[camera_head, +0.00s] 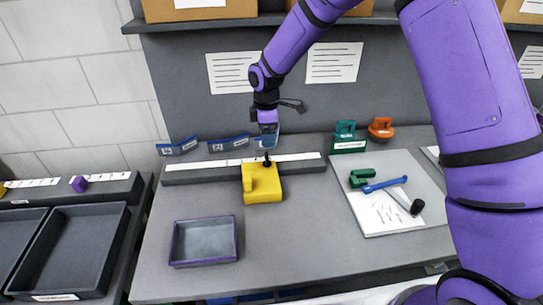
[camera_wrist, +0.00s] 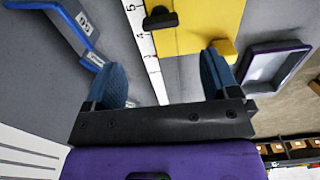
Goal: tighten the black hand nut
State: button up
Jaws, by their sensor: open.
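The black hand nut (camera_wrist: 160,19) shows in the wrist view near the top, at the edge of the yellow block (camera_wrist: 195,25) beside the ruler strip (camera_wrist: 140,45). In the head view the nut (camera_head: 267,161) is a small dark shape at the yellow block's (camera_head: 262,186) back edge, partly hidden by my gripper. My gripper (camera_head: 267,142) is above and just behind it. In the wrist view my gripper (camera_wrist: 163,78) is open, its blue fingers wide apart with nothing between them. The nut lies beyond the fingertips, apart from them.
A grey tray with a purple rim (camera_head: 204,242) stands front left. Blue angled brackets (camera_head: 178,147) stand at the back left. Green (camera_head: 345,134) and orange (camera_head: 381,129) tools stand at the back right. A white board (camera_head: 392,215) holds a blue-handled tool (camera_head: 385,185). The front middle of the bench is clear.

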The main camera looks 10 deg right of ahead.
aim_at(267, 156)
notch_tip(267, 156, down, 10)
jog(key=shift+r, duration=0.1)
dwell(0.4)
jog(key=c, duration=0.9)
